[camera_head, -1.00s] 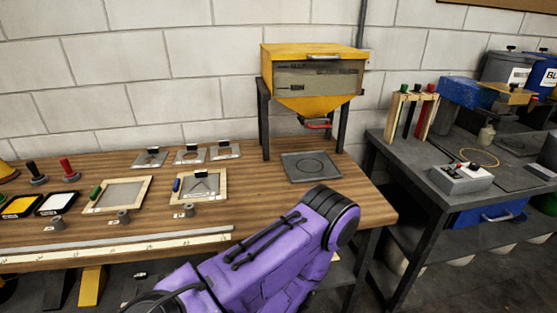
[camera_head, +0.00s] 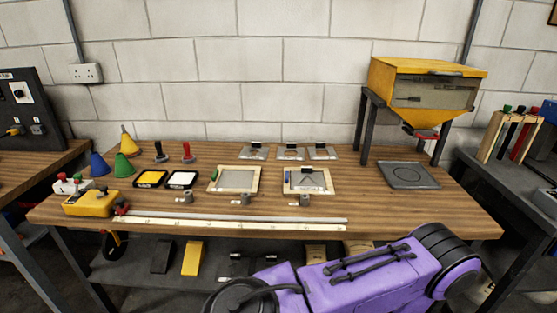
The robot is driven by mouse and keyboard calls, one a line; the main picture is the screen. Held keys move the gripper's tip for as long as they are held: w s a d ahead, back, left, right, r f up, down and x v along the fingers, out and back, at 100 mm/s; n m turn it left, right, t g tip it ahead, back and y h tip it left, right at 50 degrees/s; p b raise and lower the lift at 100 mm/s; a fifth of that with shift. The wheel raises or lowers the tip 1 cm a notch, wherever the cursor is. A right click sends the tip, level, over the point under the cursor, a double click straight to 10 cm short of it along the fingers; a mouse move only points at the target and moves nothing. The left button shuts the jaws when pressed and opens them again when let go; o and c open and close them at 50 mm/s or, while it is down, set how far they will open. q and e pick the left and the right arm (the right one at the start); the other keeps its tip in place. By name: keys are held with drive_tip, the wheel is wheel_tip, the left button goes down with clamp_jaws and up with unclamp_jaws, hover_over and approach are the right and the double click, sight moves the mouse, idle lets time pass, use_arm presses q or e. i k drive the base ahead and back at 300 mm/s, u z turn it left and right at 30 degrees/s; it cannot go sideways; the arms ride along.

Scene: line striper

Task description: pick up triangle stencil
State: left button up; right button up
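Three small grey metal stencil plates with black grips stand in a row at the back of the wooden table: a left plate (camera_head: 253,152), a middle plate (camera_head: 290,153) with a round opening, and a right plate (camera_head: 322,152). The openings of the left and right plates are too small to tell surely, so I cannot say which is the triangle stencil. A purple arm of mine crosses the bottom right, in front of the table. Neither of my grippers is in view.
Two wood-framed screens, left (camera_head: 234,180) and right (camera_head: 308,181), lie in front of the plates. A yellow hopper (camera_head: 424,90) on black legs stands at the right over a dark plate (camera_head: 409,175). Cones, ink pads and a long ruler (camera_head: 230,222) occupy the left and front.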

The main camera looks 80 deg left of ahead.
sight(297, 178)
drive_tip(key=u, duration=0.05)
drive_tip(key=k, duration=0.25)
drive_tip(key=u, duration=1.05)
